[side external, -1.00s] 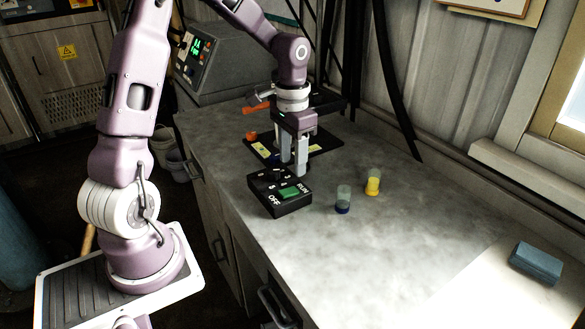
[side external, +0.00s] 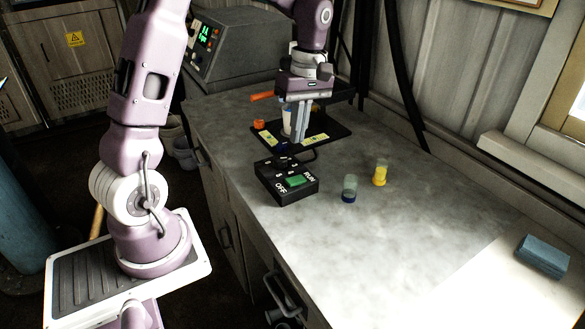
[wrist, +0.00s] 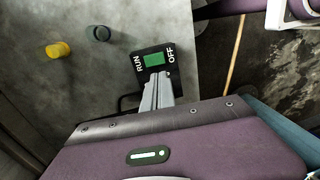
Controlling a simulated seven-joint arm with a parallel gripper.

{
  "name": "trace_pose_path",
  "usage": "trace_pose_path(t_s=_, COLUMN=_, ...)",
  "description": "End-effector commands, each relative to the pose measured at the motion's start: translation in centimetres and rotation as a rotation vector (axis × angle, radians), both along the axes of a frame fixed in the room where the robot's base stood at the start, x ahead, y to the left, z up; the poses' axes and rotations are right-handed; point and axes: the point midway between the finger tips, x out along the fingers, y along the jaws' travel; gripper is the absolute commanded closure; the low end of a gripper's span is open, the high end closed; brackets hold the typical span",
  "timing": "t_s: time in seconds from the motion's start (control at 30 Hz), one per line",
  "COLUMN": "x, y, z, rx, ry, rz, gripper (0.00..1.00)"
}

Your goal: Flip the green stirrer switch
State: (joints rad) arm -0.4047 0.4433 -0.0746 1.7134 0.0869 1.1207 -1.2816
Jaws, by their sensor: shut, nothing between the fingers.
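The black switch box (side external: 270,188) sits on the grey bench, with a green rocker switch (side external: 299,181) between the white RUN and OFF labels. I cannot tell which way the rocker is tipped. A dark round knob with white marks is on the box's far part. My gripper (side external: 301,139) is shut and empty, pointing down, behind and above the box and apart from it. In the wrist view the green rocker (wrist: 152,60) and both labels are clear, just beyond the shut fingertips (wrist: 157,80), which hide part of the box.
Behind the box is a black stand base (side external: 340,130) with a white cup (side external: 288,121) and yellow labels. A blue-based vial (side external: 349,188) and a yellow vial (side external: 380,173) stand to the right. A blue block (side external: 542,256) lies far right. The front bench is clear.

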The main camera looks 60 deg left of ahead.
Motion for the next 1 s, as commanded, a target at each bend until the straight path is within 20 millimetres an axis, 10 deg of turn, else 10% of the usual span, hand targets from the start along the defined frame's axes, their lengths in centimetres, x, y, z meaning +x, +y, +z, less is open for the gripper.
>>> trace_pose_path(t_s=0.43, x=-1.3, y=0.0, z=-8.8, rx=-0.001, ry=0.001, rz=-0.003, gripper=1.00)
trace_pose_path(t_s=1.0, x=-1.8, y=-0.1, z=-10.7, rx=-0.001, ry=0.001, rz=-0.004, gripper=1.00)
